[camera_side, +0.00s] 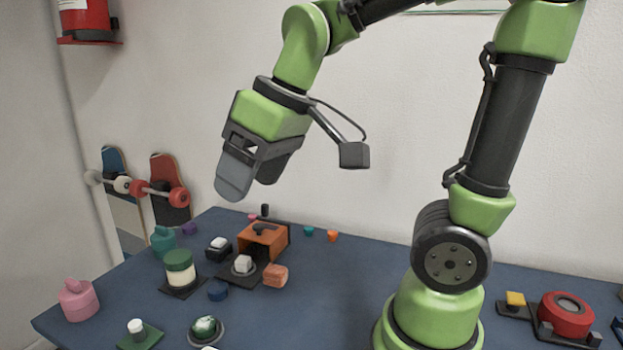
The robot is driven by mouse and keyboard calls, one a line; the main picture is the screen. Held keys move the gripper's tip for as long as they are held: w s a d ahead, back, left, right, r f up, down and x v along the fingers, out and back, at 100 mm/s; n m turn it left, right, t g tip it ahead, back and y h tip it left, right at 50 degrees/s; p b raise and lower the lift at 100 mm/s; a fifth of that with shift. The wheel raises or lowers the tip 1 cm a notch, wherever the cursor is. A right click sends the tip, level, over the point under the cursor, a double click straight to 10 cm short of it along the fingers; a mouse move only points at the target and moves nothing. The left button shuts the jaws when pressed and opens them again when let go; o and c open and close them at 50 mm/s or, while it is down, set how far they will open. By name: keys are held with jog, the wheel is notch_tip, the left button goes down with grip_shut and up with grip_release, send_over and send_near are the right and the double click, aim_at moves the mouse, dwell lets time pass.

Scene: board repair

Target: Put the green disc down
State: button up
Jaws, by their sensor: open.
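My gripper (254,179) is open and empty, held high above the back left part of the blue table. Its fingers point down and touch nothing. A cream jar with a dark green round top (179,259) stands on a dark square plate farther back. I cannot tell for certain which of these is the disc. Both are well below my gripper and apart from it.
An orange box (264,240) with a black handle, a white-topped piece (243,265) and an orange block (275,275) crowd the table's middle left. A pink jar (78,299) and a green plate with a white knob (140,336) are at front left. Bare table (330,295) lies right of them.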

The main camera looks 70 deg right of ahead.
jog(key=s+m+t, duration=0.2)
jog(key=s+m, duration=0.2)
jog(key=s, duration=0.4)
jog(key=shift+a+r+y, duration=0.25)
jog(key=shift+a+y, duration=0.05)
